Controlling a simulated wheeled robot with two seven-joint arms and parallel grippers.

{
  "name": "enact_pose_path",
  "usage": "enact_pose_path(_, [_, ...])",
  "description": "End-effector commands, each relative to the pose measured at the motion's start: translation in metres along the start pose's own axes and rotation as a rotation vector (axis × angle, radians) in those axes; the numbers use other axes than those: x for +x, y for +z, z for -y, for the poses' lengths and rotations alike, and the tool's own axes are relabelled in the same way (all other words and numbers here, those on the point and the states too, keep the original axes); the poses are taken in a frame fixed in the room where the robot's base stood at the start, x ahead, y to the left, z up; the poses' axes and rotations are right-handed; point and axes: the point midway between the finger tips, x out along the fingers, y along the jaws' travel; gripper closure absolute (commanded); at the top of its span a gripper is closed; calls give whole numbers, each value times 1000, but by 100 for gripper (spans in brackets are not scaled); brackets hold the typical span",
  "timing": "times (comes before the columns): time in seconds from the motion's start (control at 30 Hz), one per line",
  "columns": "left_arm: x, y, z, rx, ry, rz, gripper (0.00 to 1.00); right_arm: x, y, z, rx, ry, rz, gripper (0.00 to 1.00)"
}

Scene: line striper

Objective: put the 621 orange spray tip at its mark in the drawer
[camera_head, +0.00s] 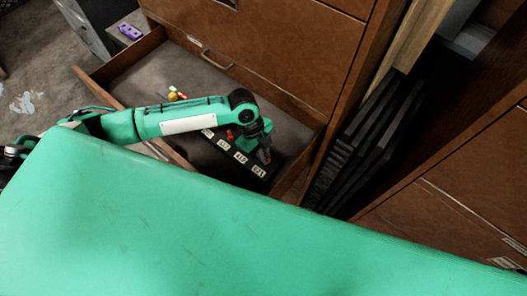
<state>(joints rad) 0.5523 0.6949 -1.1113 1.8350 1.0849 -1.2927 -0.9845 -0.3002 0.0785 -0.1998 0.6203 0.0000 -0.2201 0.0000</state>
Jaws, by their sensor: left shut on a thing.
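The open drawer (146,62) juts from the brown wooden cabinet, with a dark grey floor. A black strip with several white number labels (240,157) lies along its near right part; the nearest label (258,171) seems to read 621, though it is small. My left gripper (265,155) points down over that end of the strip, shut, with a bit of orange at its fingertips. This fits the orange spray tip, mostly hidden by the fingers. Another small orange piece (229,134) shows beside the strip, partly behind my wrist. My right gripper is not in view.
Small yellow and red pieces (174,94) lie farther back in the drawer. The closed cabinet front (270,50) rises just behind. Dark panels (365,145) lean at the right. A purple object (130,31) sits outside the drawer at the upper left.

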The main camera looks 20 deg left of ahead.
Motion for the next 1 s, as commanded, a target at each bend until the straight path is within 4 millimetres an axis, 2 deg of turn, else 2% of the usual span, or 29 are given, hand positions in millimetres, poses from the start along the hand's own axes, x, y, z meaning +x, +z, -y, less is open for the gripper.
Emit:
enact_pose_path(0.43, [1, 0, 0, 0, 0, 0, 100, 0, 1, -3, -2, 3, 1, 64])
enact_pose_path(1.0, [14, 5, 0, 0, 0, -1, 100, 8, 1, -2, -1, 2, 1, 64])
